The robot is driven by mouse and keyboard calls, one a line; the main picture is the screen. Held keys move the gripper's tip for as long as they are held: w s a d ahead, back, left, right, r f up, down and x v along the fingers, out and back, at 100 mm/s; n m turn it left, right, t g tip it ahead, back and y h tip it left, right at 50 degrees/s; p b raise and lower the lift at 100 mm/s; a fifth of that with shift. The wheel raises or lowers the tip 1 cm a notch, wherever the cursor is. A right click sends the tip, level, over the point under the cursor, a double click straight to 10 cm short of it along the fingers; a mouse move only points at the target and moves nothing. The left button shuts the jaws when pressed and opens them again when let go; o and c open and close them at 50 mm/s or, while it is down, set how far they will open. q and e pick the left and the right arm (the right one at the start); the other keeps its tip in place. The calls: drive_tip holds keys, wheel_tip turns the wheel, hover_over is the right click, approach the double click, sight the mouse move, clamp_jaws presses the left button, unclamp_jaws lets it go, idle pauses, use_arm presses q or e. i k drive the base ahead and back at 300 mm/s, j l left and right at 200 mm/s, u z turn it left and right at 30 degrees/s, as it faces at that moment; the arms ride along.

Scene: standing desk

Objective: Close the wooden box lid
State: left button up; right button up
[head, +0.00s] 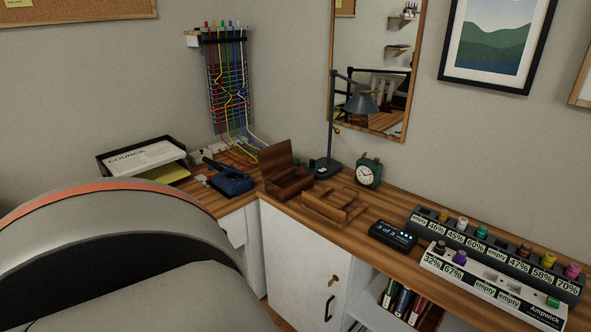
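A dark brown wooden box (289,187) stands on the desk near its inner corner. Its lid (275,156) is raised at the back, so the box is open. In front of it, to the right, is a lighter wooden rack or tray (333,207) with dividers. Neither of my grippers shows in the head view. A large grey rounded part with an orange stripe, probably mine, fills the lower left.
A blue device (231,181) lies left of the box. A desk lamp (328,167) and a green clock (368,172) stand behind and right. A small black display (392,236) and labelled bottle racks (495,285) fill the right side. Paper trays (143,160) are at left.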

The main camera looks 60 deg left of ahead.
sight(278, 157)
drive_tip(key=u, duration=1.85)
